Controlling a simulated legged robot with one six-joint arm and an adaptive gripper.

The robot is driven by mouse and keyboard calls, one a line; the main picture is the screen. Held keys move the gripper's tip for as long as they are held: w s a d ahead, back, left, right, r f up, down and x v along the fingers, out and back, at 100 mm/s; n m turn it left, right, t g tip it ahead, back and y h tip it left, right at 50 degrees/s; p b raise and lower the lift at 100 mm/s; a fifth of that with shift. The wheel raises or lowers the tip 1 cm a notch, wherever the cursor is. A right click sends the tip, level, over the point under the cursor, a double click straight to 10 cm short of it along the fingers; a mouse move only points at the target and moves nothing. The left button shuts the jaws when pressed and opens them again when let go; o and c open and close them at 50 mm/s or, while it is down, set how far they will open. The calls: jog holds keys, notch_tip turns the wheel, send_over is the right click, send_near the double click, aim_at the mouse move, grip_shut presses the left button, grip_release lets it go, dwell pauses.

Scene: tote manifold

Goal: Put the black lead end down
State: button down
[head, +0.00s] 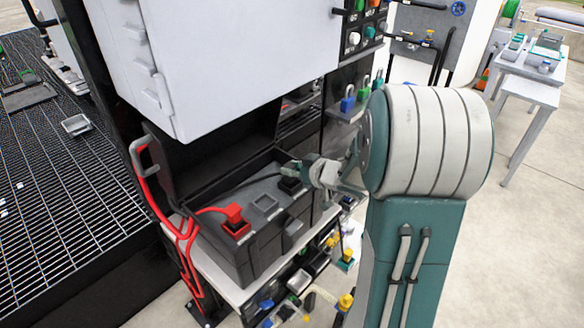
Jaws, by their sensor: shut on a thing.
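My gripper (308,168) is over the right end of a dark grey box (270,248), with its fingers pointing left. It is shut on the black lead end (290,169), a small dark piece largely covered by the fingers. The black lead (238,186) runs from it leftward over the box top. The lead end appears just above a black block (290,185) on the box; I cannot tell whether they touch. A grey square socket (264,203) sits left of that block. A red connector (235,220) with a red lead sits at the box's left end.
A white cabinet (235,60) overhangs behind the box. A red cable and grey hook (140,158) hang at the left. Shelves with small coloured parts (300,282) are below. Coloured padlocks (348,100) hang behind my arm. A black grating (60,190) lies far left.

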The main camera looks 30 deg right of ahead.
jog(key=shift+f, duration=0.1)
jog(key=shift+c, duration=2.1)
grip_release()
